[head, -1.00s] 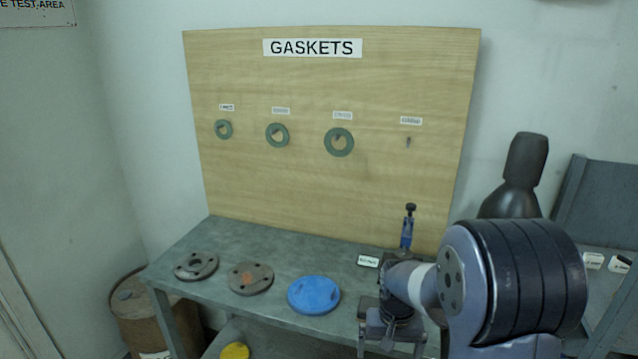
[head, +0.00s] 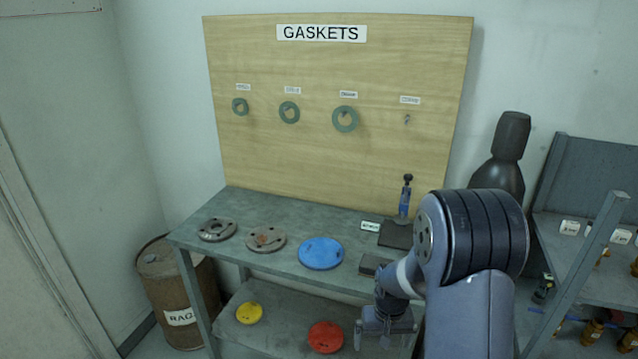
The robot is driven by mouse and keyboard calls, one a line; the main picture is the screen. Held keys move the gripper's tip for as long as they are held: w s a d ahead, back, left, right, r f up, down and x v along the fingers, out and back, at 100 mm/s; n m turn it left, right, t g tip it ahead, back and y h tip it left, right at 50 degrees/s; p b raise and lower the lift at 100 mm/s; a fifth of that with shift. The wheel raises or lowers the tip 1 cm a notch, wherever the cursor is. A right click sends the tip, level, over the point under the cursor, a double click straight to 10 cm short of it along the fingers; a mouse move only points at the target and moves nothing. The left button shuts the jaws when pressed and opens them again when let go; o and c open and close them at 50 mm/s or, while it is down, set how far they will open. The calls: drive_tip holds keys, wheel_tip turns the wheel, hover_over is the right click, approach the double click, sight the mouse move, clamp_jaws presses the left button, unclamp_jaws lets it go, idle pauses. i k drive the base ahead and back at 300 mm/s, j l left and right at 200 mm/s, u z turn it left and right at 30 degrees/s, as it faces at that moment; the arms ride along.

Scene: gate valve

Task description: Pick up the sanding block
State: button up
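A small dark grey block (head: 373,264) lies on the bench top near its front edge, right of the blue disc; it may be the sanding block, but its kind is hard to tell. My gripper (head: 385,345) hangs in front of the bench, just below and right of that block in the picture. Its two fingers point down and stand apart, with nothing seen between them. My arm hides the right end of the bench.
The bench (head: 285,270) carries two grey flanges (head: 217,230), a blue disc (head: 320,253) and a blue-handled tool (head: 405,200) by a dark plate (head: 396,235). Yellow (head: 249,313) and red (head: 325,337) discs lie below. A rag drum (head: 175,290) stands left, shelves (head: 575,245) right.

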sight(368, 265)
drive_tip(key=i+j+u, duration=0.2)
drive_tip(key=u, duration=0.15)
drive_tip(key=i+j+u, duration=0.1)
drive_tip(key=i+u, duration=0.6)
drive_tip(key=i+j, duration=0.05)
